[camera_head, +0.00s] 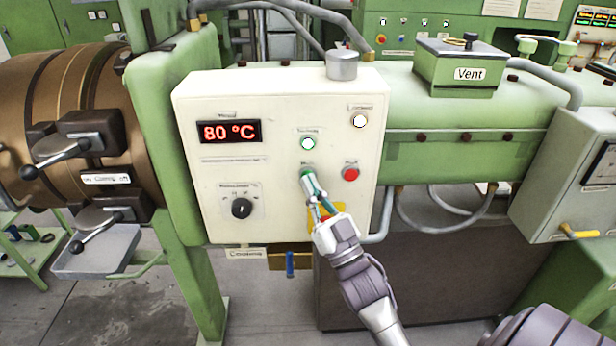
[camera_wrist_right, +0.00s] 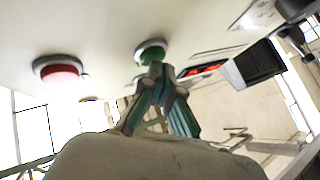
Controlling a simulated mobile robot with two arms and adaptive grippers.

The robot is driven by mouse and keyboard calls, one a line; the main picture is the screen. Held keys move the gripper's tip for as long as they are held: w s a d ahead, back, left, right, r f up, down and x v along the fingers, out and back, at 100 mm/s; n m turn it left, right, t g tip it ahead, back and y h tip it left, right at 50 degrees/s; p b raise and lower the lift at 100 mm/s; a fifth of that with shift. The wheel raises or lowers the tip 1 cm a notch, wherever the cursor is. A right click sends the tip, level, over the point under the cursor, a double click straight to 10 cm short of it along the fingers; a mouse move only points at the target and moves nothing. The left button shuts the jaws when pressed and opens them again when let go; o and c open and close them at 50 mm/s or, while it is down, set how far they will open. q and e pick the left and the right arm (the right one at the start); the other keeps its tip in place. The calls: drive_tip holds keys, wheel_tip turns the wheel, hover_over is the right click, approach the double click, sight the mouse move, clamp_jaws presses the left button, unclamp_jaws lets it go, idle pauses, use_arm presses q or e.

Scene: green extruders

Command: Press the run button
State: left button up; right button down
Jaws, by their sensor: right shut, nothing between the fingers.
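The control panel (camera_head: 285,90) is a cream box on the green machine, with a red display reading 80 °C. My right gripper (camera_head: 309,180) is shut and empty, its fingertips at the green button in the panel's lower row. This green button (camera_wrist_right: 151,50) shows in the right wrist view just beyond the fingertips (camera_wrist_right: 157,72), which look to be touching it or very close. In the head view the fingers mostly cover it, and its label is too small to read. The red button (camera_head: 351,174) sits to its right and also shows in the wrist view (camera_wrist_right: 58,70). My left gripper is not in view.
A black rotary knob (camera_head: 241,208) is at lower left. A grey conduit (camera_head: 384,215) runs beside the panel's right edge.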

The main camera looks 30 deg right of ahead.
drive_tip(key=shift+s+a, duration=0.35)
drive_tip(key=shift+s, duration=0.2)
drive_tip(key=shift+s+a+p, duration=0.15)
drive_tip(key=shift+s+a, duration=0.3)
drive_tip(key=shift+s, duration=0.25)
drive_tip(key=shift+s+a+p, duration=0.1)
drive_tip(key=shift+s+a, duration=0.3)
drive_tip(key=shift+s, duration=0.35)
drive_tip(key=shift+s+a+p, duration=0.15)
drive_tip(key=shift+s+a, duration=0.3)
drive_tip(key=shift+s, duration=0.25)
drive_tip(key=shift+w+f, duration=0.1)
drive_tip(key=shift+f, duration=0.05)
